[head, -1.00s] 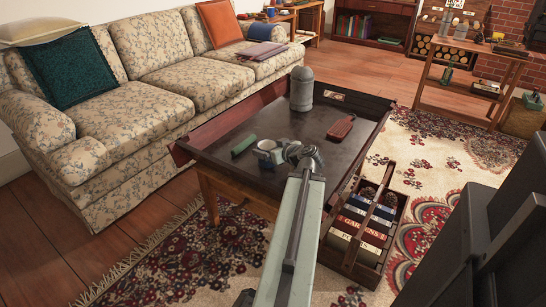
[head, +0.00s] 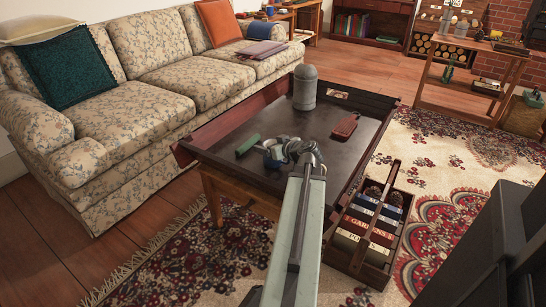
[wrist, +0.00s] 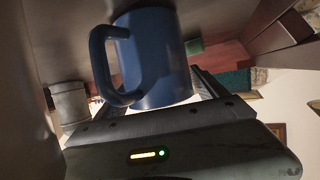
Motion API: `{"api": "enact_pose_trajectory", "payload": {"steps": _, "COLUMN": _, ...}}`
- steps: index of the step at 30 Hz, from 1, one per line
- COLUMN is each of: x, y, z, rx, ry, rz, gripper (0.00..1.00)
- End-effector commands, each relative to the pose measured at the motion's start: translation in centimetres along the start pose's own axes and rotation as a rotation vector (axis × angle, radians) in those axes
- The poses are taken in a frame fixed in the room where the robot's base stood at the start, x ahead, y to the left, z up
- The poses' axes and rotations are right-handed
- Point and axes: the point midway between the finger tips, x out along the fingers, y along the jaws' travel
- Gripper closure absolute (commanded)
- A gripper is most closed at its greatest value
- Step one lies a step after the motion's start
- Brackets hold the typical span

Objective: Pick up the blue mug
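The blue mug (head: 272,163) is on the dark tray-like top of the low table (head: 230,166), partly hidden behind my gripper (head: 283,148) in the head view. In the wrist view the mug (wrist: 158,58) is large and close, just beyond the gripper's dark body, with its handle at the left. My gripper is right at the mug; I cannot tell whether it touches it.
A green object (head: 247,144) lies just left of the mug. A grey domed canister (head: 305,88) and a reddish-brown item (head: 345,126) are farther back on the table. A box of books (head: 368,228) stands at the table's right side. A floral sofa (head: 150,125) is behind.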

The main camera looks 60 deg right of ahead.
Motion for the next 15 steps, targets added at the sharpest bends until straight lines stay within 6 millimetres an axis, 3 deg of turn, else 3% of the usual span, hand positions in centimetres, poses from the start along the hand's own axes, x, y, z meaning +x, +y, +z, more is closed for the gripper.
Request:
{"api": "enact_pose_trajectory", "payload": {"steps": 1, "x": 0.01, "y": -0.02, "z": -0.01, "rx": 0.000, "ry": 0.000, "rz": 0.000, "gripper": 0.36}}
{"api": "enact_pose_trajectory", "payload": {"steps": 7, "x": 0.02, "y": -0.04, "z": -0.01, "rx": 0.000, "ry": 0.000, "rz": -0.001, "gripper": 0.91}}
{"api": "enact_pose_trajectory", "payload": {"steps": 15, "x": -0.07, "y": -0.07, "z": -0.26, "rx": 0.000, "ry": 0.000, "rz": -0.001, "gripper": 0.93}}
